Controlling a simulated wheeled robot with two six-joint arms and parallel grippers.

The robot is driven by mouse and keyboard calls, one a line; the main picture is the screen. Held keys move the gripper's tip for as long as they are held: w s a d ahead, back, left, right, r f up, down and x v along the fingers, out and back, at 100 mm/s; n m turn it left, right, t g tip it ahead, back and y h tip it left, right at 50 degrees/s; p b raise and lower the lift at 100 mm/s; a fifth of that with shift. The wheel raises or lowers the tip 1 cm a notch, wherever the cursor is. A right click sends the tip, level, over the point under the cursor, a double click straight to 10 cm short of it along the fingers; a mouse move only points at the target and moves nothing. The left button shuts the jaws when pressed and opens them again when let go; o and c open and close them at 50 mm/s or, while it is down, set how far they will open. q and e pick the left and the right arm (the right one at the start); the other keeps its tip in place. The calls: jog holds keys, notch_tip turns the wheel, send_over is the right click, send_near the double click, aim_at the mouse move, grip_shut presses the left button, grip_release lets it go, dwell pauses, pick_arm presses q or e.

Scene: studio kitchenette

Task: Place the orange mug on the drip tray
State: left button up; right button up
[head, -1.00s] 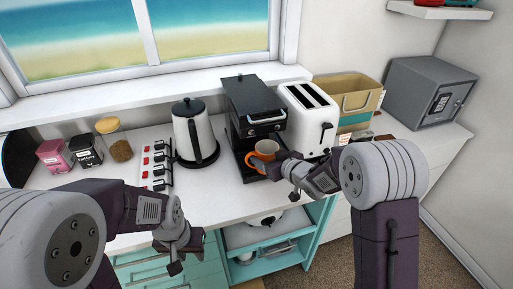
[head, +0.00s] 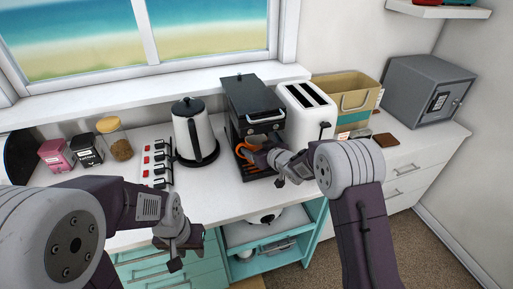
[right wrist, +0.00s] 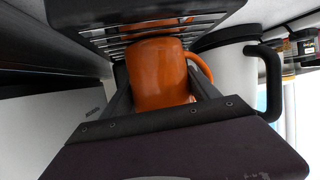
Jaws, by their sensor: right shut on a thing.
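The orange mug (head: 241,150) is at the front of the black coffee machine (head: 256,100), over its slatted drip tray (head: 256,174). My right gripper (head: 258,157) is shut on the mug from the right and partly covers it in the head view. In the right wrist view the mug (right wrist: 157,68) sits between my fingers, its handle sticking out to the right, with the tray's slats (right wrist: 118,42) close by. I cannot tell if the mug's base touches the slats. My left gripper (head: 180,250) is in front of the counter, away from the mug; its jaws are unclear.
A white toaster (head: 304,115) stands close on the machine's right and a kettle (head: 194,135) on its left. The counter front is clear.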

jog(key=o, duration=1.7)
jog(key=shift+f, duration=0.1)
jog(key=shift+r+p, duration=0.3)
jog(key=v, duration=1.2)
jog(key=s+d+f+m+h, duration=0.1)
jog(key=d, duration=0.1)
jog(key=s+d+f+m+g+h, duration=0.1)
jog(key=d+f+h, duration=0.1)
jog(key=d, duration=0.1)
jog(key=s+d+f+g+h, duration=0.1)
jog(key=s+d+f, duration=0.1)
jog(key=shift+d+m, duration=0.15)
jog(key=shift+m, duration=0.25)
jog(key=s+d+f+m+g+h, duration=0.1)
jog(key=s+f+g, duration=0.1)
jog(key=s, duration=0.5)
jog(key=s+d+f+m+g, duration=0.1)
jog(key=s+d+f+g, duration=0.1)
jog(key=s, duration=0.5)
jog(key=s+d+f+m+g+h, duration=0.1)
jog(key=s+f+g, duration=0.1)
jog(key=s+g, duration=0.2)
jog(key=shift+s+d+f+m+g+h, duration=0.1)
jog(key=shift+s+d+m+g+h, duration=0.1)
jog(key=shift+s, duration=0.65)
jog(key=shift+s+d+f+m+g+h, duration=0.1)
jog(key=shift+s+d+f+m, duration=0.1)
jog(key=shift+s, duration=0.65)
